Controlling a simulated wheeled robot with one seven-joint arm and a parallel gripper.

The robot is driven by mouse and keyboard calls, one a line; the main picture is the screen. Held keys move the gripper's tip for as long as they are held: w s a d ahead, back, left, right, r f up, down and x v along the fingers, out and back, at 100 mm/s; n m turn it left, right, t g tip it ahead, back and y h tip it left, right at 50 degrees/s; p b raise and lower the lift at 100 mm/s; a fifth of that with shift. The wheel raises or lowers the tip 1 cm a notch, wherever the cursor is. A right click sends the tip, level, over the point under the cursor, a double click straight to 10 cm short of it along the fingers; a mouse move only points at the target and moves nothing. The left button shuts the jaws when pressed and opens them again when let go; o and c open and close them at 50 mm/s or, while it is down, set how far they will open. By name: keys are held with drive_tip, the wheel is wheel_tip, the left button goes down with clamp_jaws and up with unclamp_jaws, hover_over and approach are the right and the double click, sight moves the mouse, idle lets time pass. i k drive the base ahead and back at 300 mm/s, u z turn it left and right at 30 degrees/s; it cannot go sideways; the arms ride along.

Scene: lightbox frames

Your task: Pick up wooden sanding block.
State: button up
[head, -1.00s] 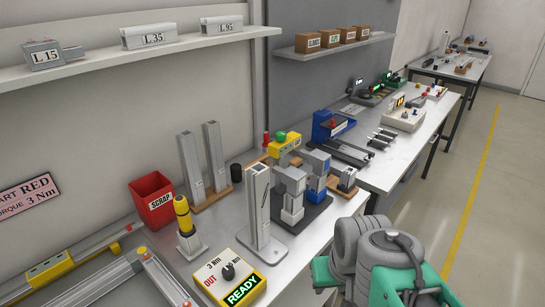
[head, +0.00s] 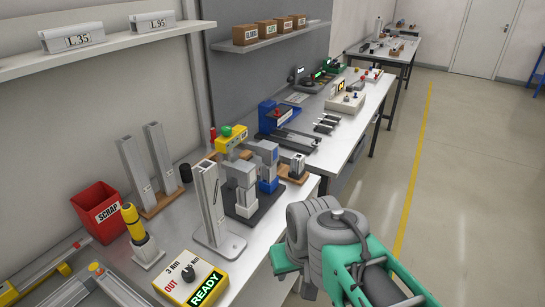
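I cannot make out a wooden sanding block with certainty in the head view. A small brown block-like thing (head: 395,51) lies on the far table (head: 408,62), too small to identify. My arm shows at the bottom right, in grey and green, folded beside the near bench. Its fingertips cannot be made out, so my gripper is not seen and neither is anything it might hold.
The near bench (head: 262,250) carries a red scrap bin (head: 97,212), a yellow torque box (head: 190,278), metal posts and clamps. A second bench (head: 345,127) lies beyond it. Shelves run along the wall. The floor (head: 465,180) to the right is clear, with a yellow line.

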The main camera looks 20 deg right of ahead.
sight(246, 154)
drive_tip(key=z, duration=1.75)
drive_tip(key=i, duration=1.85)
drive_tip(key=u, duration=2.5)
